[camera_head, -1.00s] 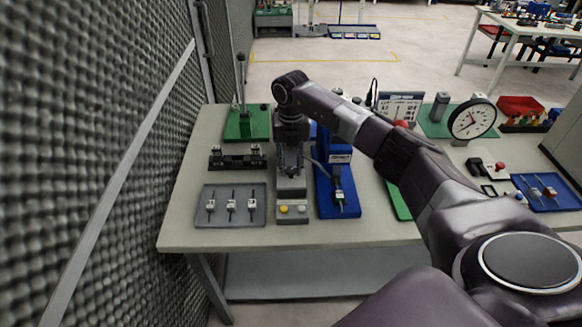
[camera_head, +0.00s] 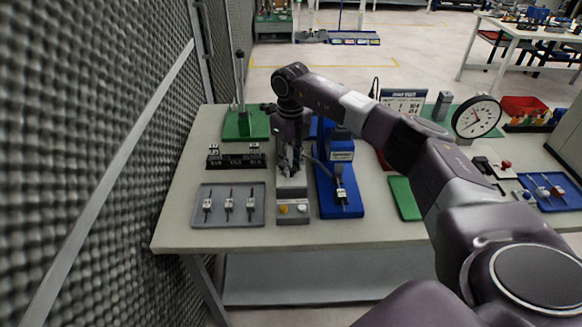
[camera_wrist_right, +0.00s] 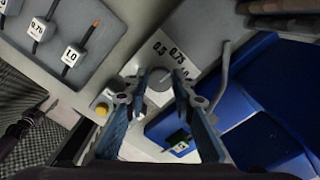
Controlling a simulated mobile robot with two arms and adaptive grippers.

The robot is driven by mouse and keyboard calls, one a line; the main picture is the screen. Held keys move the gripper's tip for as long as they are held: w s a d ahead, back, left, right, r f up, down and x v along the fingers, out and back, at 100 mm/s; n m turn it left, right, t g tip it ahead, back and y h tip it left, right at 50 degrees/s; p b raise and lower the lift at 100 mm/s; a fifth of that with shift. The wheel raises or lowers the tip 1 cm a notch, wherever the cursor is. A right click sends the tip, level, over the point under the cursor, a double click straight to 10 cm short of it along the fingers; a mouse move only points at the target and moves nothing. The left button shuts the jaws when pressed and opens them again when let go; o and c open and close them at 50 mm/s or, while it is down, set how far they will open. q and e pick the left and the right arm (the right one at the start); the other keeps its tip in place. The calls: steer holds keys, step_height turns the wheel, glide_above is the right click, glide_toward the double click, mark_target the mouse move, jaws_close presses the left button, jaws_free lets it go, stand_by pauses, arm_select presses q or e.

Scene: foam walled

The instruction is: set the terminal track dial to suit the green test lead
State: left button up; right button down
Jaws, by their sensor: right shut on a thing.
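The terminal track dial (camera_wrist_right: 159,80) is a round light knob on a grey plate, with the marks 0.5, 0.75 and 1.0 around its far side. My right gripper (camera_wrist_right: 161,86) is shut on the knob, one finger on each side; where the pointer sits is hard to tell. In the head view my right gripper (camera_head: 290,165) points down over the grey press unit (camera_head: 293,190) and hides the dial. The green test lead (camera_wrist_right: 179,146) lies on the blue fixture (camera_wrist_right: 220,112), right of the gripper; its white tag is too small to read. My left gripper is not in view.
A grey tray (camera_head: 218,220) with three tagged leads lies left of the unit. A black labelled block (camera_head: 235,162) and a green lever stand (camera_head: 238,124) are behind it. A yellow button (camera_wrist_right: 101,109) is close to the gripper.

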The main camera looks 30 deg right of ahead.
mark_target(291, 168)
steer(key=shift+n, duration=0.4)
steer(key=c, duration=1.6)
jaws_free()
step_height(291, 168, up, 12)
steer(key=shift+r, duration=0.1)
